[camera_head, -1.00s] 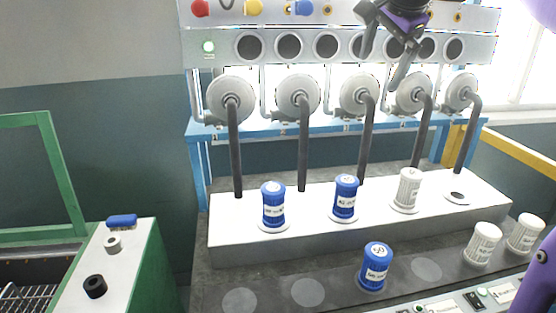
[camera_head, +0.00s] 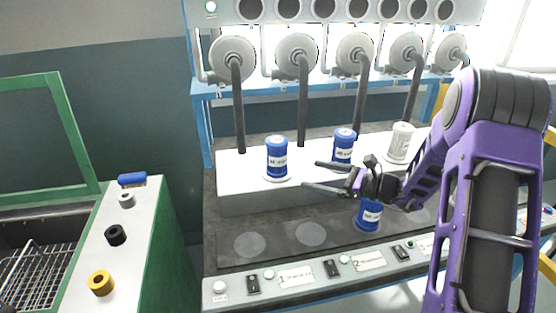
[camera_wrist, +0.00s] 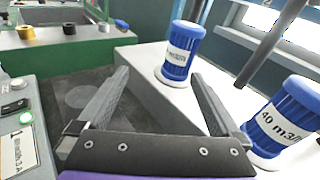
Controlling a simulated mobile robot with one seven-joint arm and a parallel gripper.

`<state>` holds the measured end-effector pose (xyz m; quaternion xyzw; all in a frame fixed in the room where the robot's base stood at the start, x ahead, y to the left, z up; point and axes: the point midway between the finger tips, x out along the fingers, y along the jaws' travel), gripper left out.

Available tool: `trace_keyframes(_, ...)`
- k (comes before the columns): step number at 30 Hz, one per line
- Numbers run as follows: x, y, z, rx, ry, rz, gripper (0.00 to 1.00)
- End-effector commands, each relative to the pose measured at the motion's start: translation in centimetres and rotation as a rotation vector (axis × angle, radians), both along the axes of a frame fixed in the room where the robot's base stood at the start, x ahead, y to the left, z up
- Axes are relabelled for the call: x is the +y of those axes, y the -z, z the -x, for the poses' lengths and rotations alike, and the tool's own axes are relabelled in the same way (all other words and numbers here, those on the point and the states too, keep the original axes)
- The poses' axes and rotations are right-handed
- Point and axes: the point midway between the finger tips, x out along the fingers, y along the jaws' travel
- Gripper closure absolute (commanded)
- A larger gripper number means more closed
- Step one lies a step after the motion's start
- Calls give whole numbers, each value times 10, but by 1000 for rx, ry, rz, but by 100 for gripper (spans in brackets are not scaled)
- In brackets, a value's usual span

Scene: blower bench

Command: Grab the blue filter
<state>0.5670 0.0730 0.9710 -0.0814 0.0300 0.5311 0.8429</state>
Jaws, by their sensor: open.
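Three blue filters with white labels show in the head view. One stands at the left of the white raised block (camera_head: 277,157), one stands near the block's middle (camera_head: 343,148), and one stands lower on the dark bench (camera_head: 369,215), partly hidden behind my wrist. My gripper (camera_head: 318,175) is open and empty, its fingers pointing left over the block's front edge. In the wrist view, one blue filter (camera_wrist: 178,53) stands upright ahead, beyond the fingertips and between their lines. Another, labelled 40 m3/h (camera_wrist: 285,122), stands at the right, outside the right finger.
A white filter (camera_head: 401,143) stands on the block (camera_head: 232,169) right of the blue ones. Dark pipes (camera_head: 303,100) hang down behind the filters. A control panel (camera_head: 300,276) runs along the front. Bare round spots on the dark bench at left are free.

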Motion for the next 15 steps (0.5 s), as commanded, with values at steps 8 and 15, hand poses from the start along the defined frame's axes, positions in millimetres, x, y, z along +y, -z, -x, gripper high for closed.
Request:
trace_keyframes(8,-27,10,-11,19,184,-170,0)
trace_keyframes(15,6,11,-35,19,187,-175,0)
